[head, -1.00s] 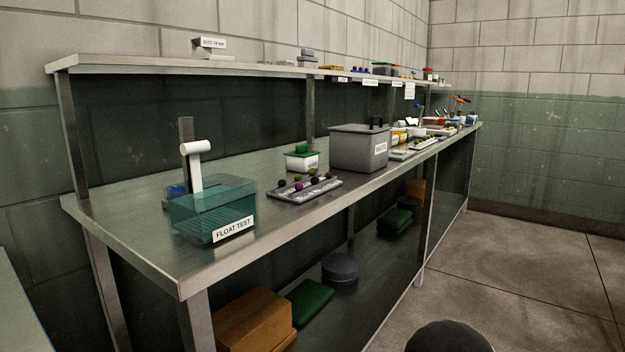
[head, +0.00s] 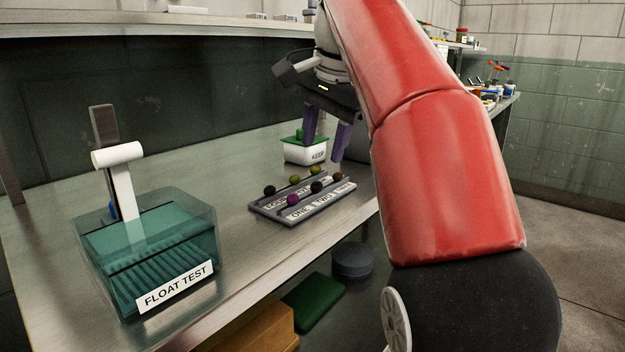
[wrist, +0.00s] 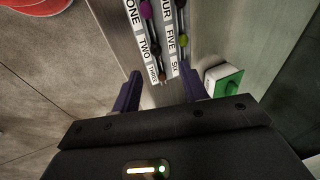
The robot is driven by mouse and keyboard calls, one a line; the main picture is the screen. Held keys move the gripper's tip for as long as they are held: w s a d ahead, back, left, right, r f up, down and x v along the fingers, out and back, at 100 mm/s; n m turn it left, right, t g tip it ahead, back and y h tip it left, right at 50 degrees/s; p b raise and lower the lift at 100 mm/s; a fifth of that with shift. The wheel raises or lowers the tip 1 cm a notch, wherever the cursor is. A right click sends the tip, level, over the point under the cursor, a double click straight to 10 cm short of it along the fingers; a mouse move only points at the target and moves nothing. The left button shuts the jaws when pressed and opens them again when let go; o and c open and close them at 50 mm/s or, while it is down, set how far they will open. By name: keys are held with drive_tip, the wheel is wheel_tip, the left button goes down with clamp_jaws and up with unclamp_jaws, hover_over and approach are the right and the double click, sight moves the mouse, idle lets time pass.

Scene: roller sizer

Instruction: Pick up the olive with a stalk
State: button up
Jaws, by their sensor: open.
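Several olives lie in two rows on a grey labelled rack (head: 268,214) on the steel bench. The front row holds a purple olive (head: 293,199), a dark olive (head: 316,187) and a brownish olive (head: 339,177). The back row holds a black olive (head: 269,191) and two green olives, one in the middle (head: 295,180) and one at the right (head: 316,170). I cannot tell which has a stalk. My gripper (head: 326,150) is open and empty, above the rack's right end. In the wrist view its fingers (wrist: 160,73) are spread near the THREE and SIX end.
A white KEEP tub (head: 305,154) with a green top stands just behind the rack. A clear FLOAT TEST tank (head: 150,262) stands at the left, with bare bench between it and the rack. A shelf (head: 150,22) runs above the back.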

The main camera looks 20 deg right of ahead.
sight(317, 182)
drive_tip(key=b+x, duration=0.1)
drive_tip(key=x, duration=0.1)
drive_tip(key=b+x, duration=0.1)
drive_tip(key=x, duration=0.4)
drive_tip(key=shift+s+f+b, duration=0.3)
drive_tip(key=shift+s+b, duration=0.05)
drive_tip(key=shift+b, duration=0.05)
drive_tip(key=c, duration=0.7)
